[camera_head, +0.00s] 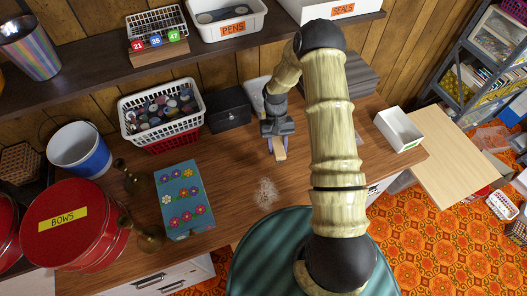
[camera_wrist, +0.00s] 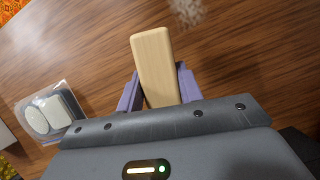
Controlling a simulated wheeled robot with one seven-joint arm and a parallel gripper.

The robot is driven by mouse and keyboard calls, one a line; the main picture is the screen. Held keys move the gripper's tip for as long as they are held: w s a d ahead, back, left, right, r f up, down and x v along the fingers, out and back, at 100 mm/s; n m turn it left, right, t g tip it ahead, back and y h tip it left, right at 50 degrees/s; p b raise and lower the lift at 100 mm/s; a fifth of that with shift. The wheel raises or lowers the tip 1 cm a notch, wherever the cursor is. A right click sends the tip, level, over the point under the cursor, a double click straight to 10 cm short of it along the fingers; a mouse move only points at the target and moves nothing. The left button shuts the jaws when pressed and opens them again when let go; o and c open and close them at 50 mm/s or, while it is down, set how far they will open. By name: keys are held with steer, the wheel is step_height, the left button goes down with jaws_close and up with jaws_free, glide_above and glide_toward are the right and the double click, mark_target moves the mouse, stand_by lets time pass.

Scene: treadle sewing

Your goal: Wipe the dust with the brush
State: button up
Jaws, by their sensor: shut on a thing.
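The dust is a pale, speckled patch (camera_head: 266,193) on the wooden tabletop, left of my arm in the head view. In the wrist view the dust (camera_wrist: 187,10) shows at the top edge. My gripper (camera_head: 278,146) is over the table, a little beyond the dust, and apart from it. Its purple fingers (camera_wrist: 158,88) are shut on a pale wooden block-shaped piece (camera_wrist: 153,60), which seems to be the brush. No bristles are visible. The held piece also shows in the head view (camera_head: 280,154).
A flowered blue box (camera_head: 183,200) and brass-coloured pieces (camera_head: 146,236) stand left of the dust. Behind are a basket of spools (camera_head: 160,110) and a black box (camera_head: 228,108). A white tray (camera_head: 399,129) is at right. A clear container (camera_wrist: 48,112) lies near my gripper in the wrist view.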

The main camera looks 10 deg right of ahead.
steer(key=shift+w+d, duration=0.4)
steer(key=shift+s, duration=0.1)
steer(key=shift+s+a+r+n, duration=0.1)
steer(key=shift+s+a+n, duration=0.2)
steer(key=shift+a+n, duration=0.25)
steer(key=s+a+r+n+t+h+p, duration=0.1)
steer(key=s+a+n, duration=0.6)
steer(key=n, duration=0.8)
steer(key=a+r+t+h, duration=0.1)
steer(key=a+t+h, duration=0.1)
steer(key=h, duration=0.1)
steer(key=shift+r+t+h, duration=0.2)
steer(key=shift+t+h, duration=0.1)
steer(key=shift+t, duration=0.1)
